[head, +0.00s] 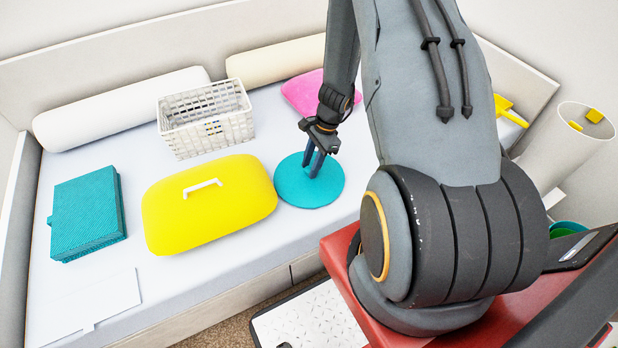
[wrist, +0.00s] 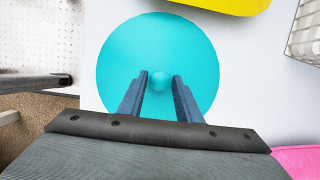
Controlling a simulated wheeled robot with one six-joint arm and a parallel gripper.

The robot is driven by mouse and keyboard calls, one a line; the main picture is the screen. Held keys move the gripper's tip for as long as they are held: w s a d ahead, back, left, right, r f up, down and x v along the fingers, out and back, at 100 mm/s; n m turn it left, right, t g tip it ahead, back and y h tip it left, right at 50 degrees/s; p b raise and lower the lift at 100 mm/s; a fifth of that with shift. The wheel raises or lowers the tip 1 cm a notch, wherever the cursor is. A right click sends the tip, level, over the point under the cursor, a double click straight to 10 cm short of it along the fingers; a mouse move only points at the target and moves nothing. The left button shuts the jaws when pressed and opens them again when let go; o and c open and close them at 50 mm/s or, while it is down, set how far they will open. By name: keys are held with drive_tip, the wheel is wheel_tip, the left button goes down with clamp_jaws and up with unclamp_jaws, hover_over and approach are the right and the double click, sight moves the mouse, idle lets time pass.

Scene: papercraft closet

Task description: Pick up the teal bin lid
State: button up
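The teal bin lid (head: 310,186) is a flat round disc lying on the white bed surface, right of a yellow case. In the wrist view the lid (wrist: 124,50) fills the upper middle, with a small round teal knob (wrist: 159,81) at its centre. My gripper (head: 316,170) points down over the lid. In the wrist view my gripper (wrist: 160,82) is open, with one finger on each side of the knob and a gap to each. I cannot tell how high the fingertips are above the lid.
The yellow case (head: 210,207) with a white handle lies close left of the lid. Behind stand a white basket (head: 205,125) and a pink cushion (head: 303,93). A teal box (head: 87,215) lies far left. The bed's front edge is near the lid.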

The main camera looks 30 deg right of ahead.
clamp_jaws()
drive_tip(key=shift+r, duration=0.1)
